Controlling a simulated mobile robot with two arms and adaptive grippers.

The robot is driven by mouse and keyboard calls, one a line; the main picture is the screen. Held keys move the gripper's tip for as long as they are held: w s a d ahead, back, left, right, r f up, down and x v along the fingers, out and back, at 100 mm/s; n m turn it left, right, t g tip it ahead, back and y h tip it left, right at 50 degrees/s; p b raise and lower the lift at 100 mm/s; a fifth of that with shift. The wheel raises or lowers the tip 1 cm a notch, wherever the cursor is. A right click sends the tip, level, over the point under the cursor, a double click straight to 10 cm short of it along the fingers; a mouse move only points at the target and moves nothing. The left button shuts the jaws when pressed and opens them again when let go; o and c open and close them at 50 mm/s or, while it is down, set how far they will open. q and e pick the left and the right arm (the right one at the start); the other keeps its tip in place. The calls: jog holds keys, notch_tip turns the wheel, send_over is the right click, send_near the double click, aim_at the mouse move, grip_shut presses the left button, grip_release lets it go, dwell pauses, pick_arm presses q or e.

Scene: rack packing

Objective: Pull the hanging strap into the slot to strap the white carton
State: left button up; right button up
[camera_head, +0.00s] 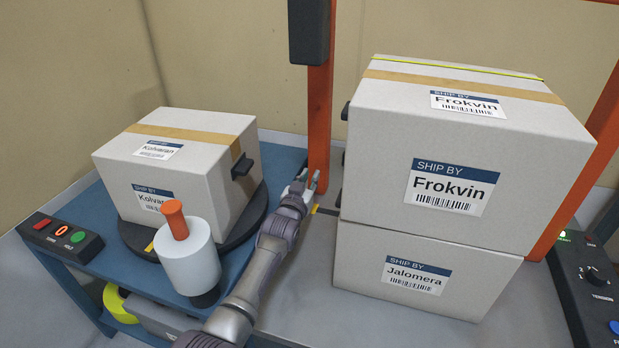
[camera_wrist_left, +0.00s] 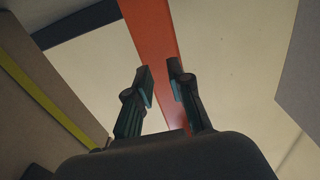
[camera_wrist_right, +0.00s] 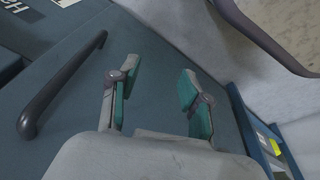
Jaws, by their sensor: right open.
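A white carton labelled Frokvin (camera_head: 372,150) sits on a white carton labelled Jalomera (camera_head: 350,262) under the orange arch. A thin yellow-green strap (camera_head: 455,67) runs across the Frokvin carton's top. A yellow band (camera_wrist_left: 48,98) crosses the left side of the left wrist view; I cannot tell if it is the hanging strap. My left gripper (camera_head: 311,180) is at the orange post, left of the stacked cartons. Its fingers (camera_wrist_left: 160,84) stand slightly apart with nothing visible between them. My right gripper (camera_wrist_right: 158,82) is open and empty. I cannot make out the slot clearly.
A third carton labelled Kolvaran (camera_head: 185,172) stands on a dark turntable (camera_head: 257,212) at left. A white cylinder with an orange handle (camera_head: 190,262) stands before it. A button box (camera_head: 60,237) is at far left, and a control panel (camera_head: 590,285) at right. The orange post (camera_head: 319,125) rises mid-view.

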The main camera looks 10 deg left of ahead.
dwell(0.3)
pick_arm(q)
jog(key=s, duration=0.4)
jog(key=s+a, duration=0.1)
jog(key=s, duration=0.3)
jog(key=s+a, duration=0.1)
jog(key=s, duration=0.2)
jog(key=shift+s+a, duration=0.15)
jog(key=shift+s, duration=0.25)
